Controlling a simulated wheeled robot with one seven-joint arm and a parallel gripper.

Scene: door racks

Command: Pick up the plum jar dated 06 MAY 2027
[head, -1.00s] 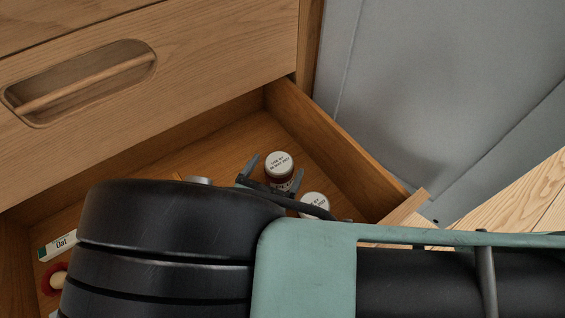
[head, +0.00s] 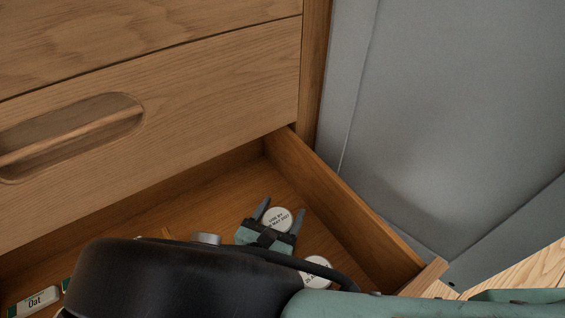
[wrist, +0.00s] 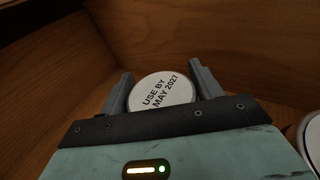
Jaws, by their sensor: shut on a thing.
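A round jar with a white lid (head: 277,220) is in the open drawer near its right side wall. Its lid reads USE BY and MAY 2027; the day is partly hidden and I cannot read it surely. My gripper (head: 282,208) is shut on this jar, one dark finger on each side. The wrist view shows the lid (wrist: 162,92) between the fingers (wrist: 160,75). The jar's body is hidden below the lid. A second white-lidded jar (head: 316,270) stands just right of my gripper, its lid text partly hidden. Its edge shows at the wrist view's right (wrist: 313,140).
The drawer's right wall (head: 345,210) is close beside the jars. The closed drawer front (head: 220,110) above overhangs the back of the open one. A box marked Oat (head: 38,301) lies at the left. My arm hides the drawer's middle and front.

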